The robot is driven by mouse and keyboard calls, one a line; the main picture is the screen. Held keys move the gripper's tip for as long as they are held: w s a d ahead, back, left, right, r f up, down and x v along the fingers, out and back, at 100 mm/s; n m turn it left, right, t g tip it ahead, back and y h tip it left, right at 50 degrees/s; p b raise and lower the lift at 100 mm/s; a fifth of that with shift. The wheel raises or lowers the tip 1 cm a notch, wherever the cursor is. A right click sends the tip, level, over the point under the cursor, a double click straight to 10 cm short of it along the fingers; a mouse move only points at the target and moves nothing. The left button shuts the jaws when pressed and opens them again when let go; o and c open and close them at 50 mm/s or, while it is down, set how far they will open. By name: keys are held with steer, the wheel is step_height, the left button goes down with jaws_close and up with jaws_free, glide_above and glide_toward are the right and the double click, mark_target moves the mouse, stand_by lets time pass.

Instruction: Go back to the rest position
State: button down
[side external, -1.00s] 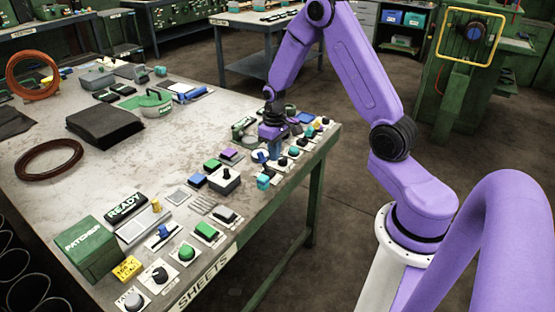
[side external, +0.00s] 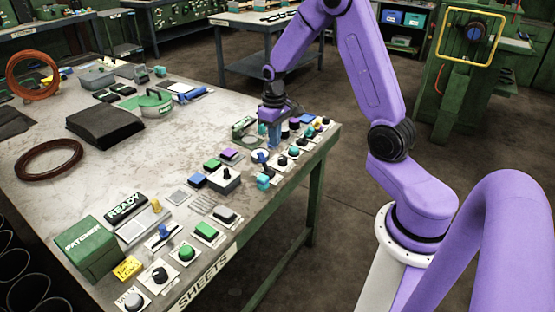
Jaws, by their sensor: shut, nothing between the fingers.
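My gripper (side external: 268,138) points down over the right part of the work table (side external: 110,195), among small knobs and parts near the table's right edge. Its fingers are shut and hold nothing. The fingertips are small in this view, and I cannot tell how far they are above the table. The rest position is not marked anywhere in view.
Knobs and buttons line the front edge, among them a green button (side external: 187,253). A green box (side external: 92,249), a dark pad (side external: 104,128) and coiled hose (side external: 49,159) lie to the left. The air above the table is clear.

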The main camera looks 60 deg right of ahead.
steer(key=s+a+r+n, duration=0.4)
steer(key=s+a, duration=0.4)
steer(key=a, duration=0.1)
steer(key=s+a+r+n, duration=0.45)
steer(key=s+a, duration=0.35)
steer(key=a, duration=0.2)
steer(key=s+r+n, duration=0.1)
steer(key=s+n, duration=0.3)
steer(key=s, duration=0.7)
steer(key=shift+s+a+r, duration=0.15)
steer(key=shift+s+r, duration=0.2)
